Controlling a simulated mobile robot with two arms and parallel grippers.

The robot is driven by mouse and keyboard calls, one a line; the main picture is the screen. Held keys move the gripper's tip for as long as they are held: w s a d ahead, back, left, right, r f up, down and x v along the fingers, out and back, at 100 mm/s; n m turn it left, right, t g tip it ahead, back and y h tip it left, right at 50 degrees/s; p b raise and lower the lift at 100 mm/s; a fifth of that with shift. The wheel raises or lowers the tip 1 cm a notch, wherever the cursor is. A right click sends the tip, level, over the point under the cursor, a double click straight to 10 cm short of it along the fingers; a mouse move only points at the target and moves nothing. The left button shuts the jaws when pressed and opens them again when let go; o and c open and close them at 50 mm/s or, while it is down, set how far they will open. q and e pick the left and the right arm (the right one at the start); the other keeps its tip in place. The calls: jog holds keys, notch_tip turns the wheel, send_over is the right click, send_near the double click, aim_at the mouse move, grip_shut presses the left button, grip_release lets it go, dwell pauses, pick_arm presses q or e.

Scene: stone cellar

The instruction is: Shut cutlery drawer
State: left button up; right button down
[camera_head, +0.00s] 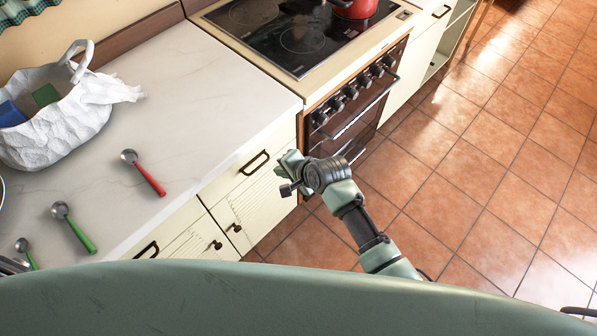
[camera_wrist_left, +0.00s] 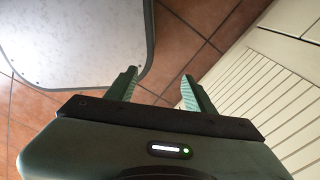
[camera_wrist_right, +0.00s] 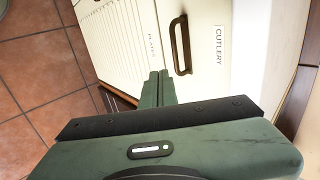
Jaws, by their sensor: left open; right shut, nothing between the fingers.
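The cutlery drawer (camera_head: 236,176) is a cream front with a dark handle (camera_head: 255,162), under the counter beside the stove. In the right wrist view its front (camera_wrist_right: 205,70) bears a CUTLERY label and the handle (camera_wrist_right: 180,45). It looks about flush with the cabinet; a small gap cannot be ruled out. My right gripper (camera_head: 284,172) is shut and empty, close to the drawer's stove-side end; its fingertips (camera_wrist_right: 158,76) show beside the handle. Contact cannot be told. My left gripper (camera_wrist_left: 158,76) is open and empty, low beside a cream slatted door, and hidden in the head view.
A cupboard door marked PLATES (camera_wrist_right: 125,40) is below the drawer. The stove (camera_head: 345,115) stands beside it, with a red pot (camera_head: 355,8) on top. The counter (camera_head: 190,90) holds a white bag (camera_head: 85,105) and several spoons. The tiled floor (camera_head: 480,170) at right is clear.

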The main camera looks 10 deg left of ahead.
jog(key=v, duration=0.8)
jog(key=s+d+f+n+g+h+b, duration=0.1)
jog(key=s+d+f, duration=0.35)
jog(key=f, duration=0.55)
jog(key=s+d+f+n+h, duration=0.25)
jog(key=d+f, duration=0.35)
jog(key=f, duration=0.4)
jog(key=s+d+f+n+g+h+b, duration=0.1)
jog(key=s+d+f, duration=0.4)
jog(key=f, duration=0.4)
pick_arm(q)
jog(key=f, duration=0.2)
jog(key=shift+w+f, duration=0.2)
jog(key=shift+f, duration=0.15)
pick_arm(e)
jog(key=s+d+f+n, duration=0.1)
jog(key=s+d+f, duration=0.3)
jog(key=s, duration=0.4)
jog(key=s+d+f+n+g+h, duration=0.1)
jog(key=s+d+f, duration=0.3)
jog(key=s, duration=0.5)
jog(key=s+d+f+n+g+h, duration=0.1)
jog(key=s+d+f+n, duration=0.2)
jog(key=s, duration=0.6)
notch_tip(320, 180, down, 3)
jog(key=shift+d+r, duration=0.25)
jog(key=shift+d, duration=0.75)
jog(key=shift+n, duration=0.25)
